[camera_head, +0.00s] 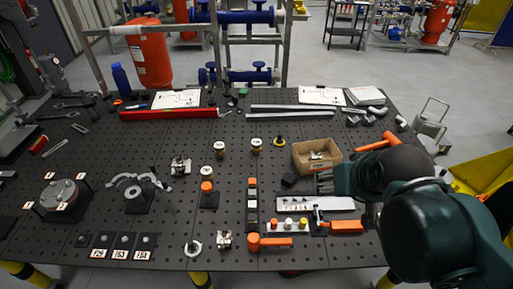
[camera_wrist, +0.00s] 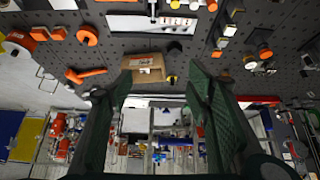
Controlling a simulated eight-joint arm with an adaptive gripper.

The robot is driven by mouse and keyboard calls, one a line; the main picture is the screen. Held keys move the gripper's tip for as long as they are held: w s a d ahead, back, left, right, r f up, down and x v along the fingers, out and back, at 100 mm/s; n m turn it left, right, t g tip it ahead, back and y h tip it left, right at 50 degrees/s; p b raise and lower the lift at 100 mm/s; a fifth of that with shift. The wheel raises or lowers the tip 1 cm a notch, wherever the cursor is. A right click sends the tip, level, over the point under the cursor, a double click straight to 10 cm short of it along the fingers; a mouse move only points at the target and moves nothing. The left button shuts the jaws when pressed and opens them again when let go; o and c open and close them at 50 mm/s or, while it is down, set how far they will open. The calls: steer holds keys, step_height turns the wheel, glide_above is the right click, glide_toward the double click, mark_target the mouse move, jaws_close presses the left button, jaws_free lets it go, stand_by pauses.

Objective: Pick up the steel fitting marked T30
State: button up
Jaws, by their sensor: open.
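Several steel fittings stand on the black perforated table, but I cannot read T30 on any of them. One pale metal fitting (camera_head: 180,165) stands left of centre with a small white tag. Another metal fitting (camera_head: 224,239) is near the front edge. Two round brass-and-white pieces, one at left (camera_head: 219,148) and one at right (camera_head: 256,145), stand near the middle. My gripper (camera_head: 323,183) is above the right side of the table, beside a cardboard box. In the wrist view my gripper (camera_wrist: 160,95) is open and empty, its two dark green fingers wide apart.
The cardboard box (camera_head: 304,160) holds small pale parts. A round flanged steel part (camera_head: 58,193) stands at left. A red bar (camera_head: 168,114) lies toward the back.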

steer(key=w+a+r+n+g, duration=0.25)
steer(key=w+n, duration=0.25)
steer(key=w, duration=0.9)
steer(key=n+g+b, duration=0.2)
steer(key=n+g, duration=0.2)
steer(key=n, duration=0.7)
glide_above(257, 142)
steer(key=f, duration=2.6)
steer(key=shift+s+d, duration=0.1)
steer(key=shift+d, duration=0.1)
steer(key=shift+a+f+n+g, duration=0.15)
steer(key=shift+f+n+g, duration=0.1)
steer(key=shift+f+n, duration=0.2)
steer(key=shift+f, duration=0.1)
steer(key=shift+f, duration=1.2)
steer(key=shift+f, duration=0.1)
